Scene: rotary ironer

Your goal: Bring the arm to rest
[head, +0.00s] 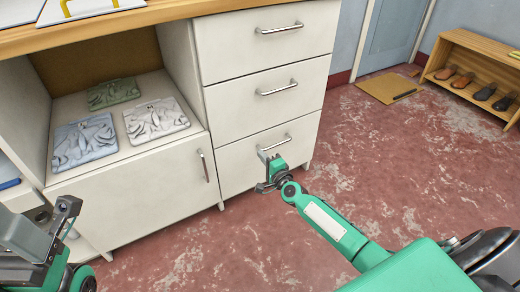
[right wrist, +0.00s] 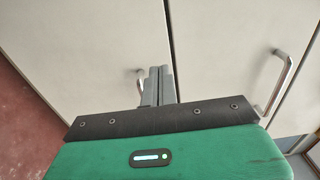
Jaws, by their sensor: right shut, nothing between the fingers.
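My right gripper (head: 264,163) is in front of the bottom drawer (head: 262,155) of the white cabinet, near the drawer's handle (head: 275,146). In the right wrist view its grey fingers (right wrist: 158,84) are together with nothing between them. A handle (right wrist: 141,78) shows just beside the fingertips there; I cannot tell whether they touch it. My left gripper (head: 62,212) is at the lower left edge in the head view, partly cut off, and its opening is unclear.
The cabinet's open shelf holds a green (head: 113,93), a white (head: 156,118) and a blue-grey folded cloth (head: 84,142). A door with a handle (head: 203,165) is below. A shoe rack (head: 470,45) and a mat (head: 388,87) are at the back right. The red floor (head: 400,150) between is clear.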

